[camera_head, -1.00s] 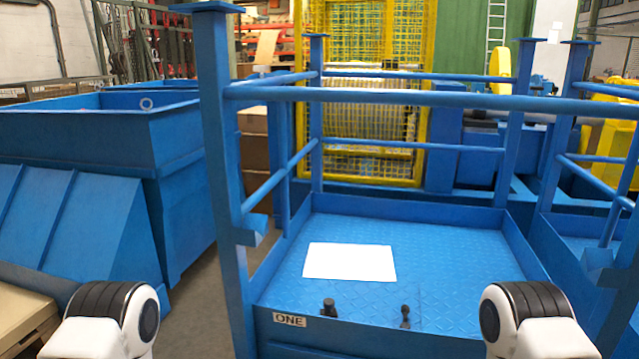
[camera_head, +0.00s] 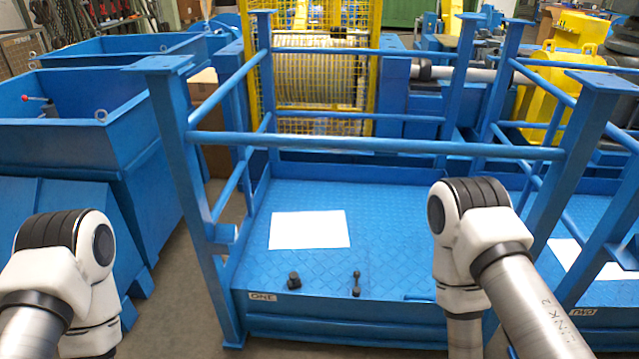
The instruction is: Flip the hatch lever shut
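No part is clearly recognisable as the hatch lever. A small dark upright handle (camera_head: 356,283) stands near the front edge of the blue platform floor, beside a short dark knob (camera_head: 294,281). A red-tipped lever (camera_head: 36,98) shows on the inside of the blue bin at the far left. My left arm is at the lower left and my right arm is at the lower right, in front of the platform. Both grippers are outside the view.
A blue railed platform (camera_head: 390,240) labelled ONE fills the middle, with a white sheet (camera_head: 310,229) on its floor. Its top rail (camera_head: 370,146) crosses in front. A yellow mesh cage (camera_head: 320,70) stands behind. Blue bins (camera_head: 70,145) stand at left, with a floor gap (camera_head: 190,240) between.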

